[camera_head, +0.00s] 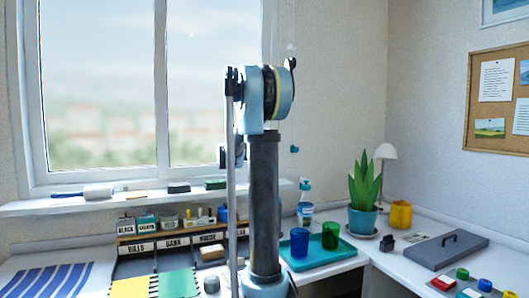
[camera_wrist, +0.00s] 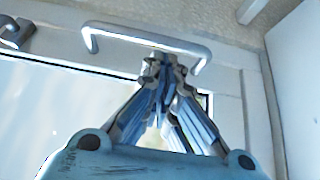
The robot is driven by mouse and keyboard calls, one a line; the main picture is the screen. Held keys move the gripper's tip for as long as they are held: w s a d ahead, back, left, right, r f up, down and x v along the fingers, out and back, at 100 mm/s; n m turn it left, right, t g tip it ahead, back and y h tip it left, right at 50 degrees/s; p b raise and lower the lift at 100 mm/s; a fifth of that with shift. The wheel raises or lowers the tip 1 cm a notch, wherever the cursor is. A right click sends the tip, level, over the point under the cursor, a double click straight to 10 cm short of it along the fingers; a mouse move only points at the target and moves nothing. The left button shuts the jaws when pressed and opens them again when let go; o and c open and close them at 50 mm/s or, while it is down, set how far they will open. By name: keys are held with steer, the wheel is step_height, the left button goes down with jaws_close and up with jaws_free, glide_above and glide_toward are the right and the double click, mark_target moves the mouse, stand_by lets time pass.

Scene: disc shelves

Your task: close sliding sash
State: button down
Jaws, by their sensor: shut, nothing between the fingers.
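The window with its sliding sash stands at the left in the head view; a pale upright frame member (camera_head: 161,85) divides its two glass panes. My arm stands in front of the right pane, and my gripper cannot be made out there. In the wrist view, my gripper (camera_wrist: 163,62) is shut and empty, its fingertips together. A silver bar handle (camera_wrist: 125,36) on the pale frame (camera_wrist: 232,100) passes just beyond the fingertips and is partly hidden by them. I cannot tell whether they touch it. How far the sash stands open is unclear.
A white sill (camera_head: 140,201) with small items runs below the window. The desk below holds a labelled organizer (camera_head: 150,245), a teal tray (camera_head: 325,252) with cups, a spray bottle (camera_head: 305,203) and a potted plant (camera_head: 364,200). A latch-like metal fitting (camera_wrist: 17,32) shows in the wrist view.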

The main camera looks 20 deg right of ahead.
steer(key=shift+w+d, duration=0.1)
steer(key=shift+d, duration=0.35)
steer(key=shift+d, duration=0.1)
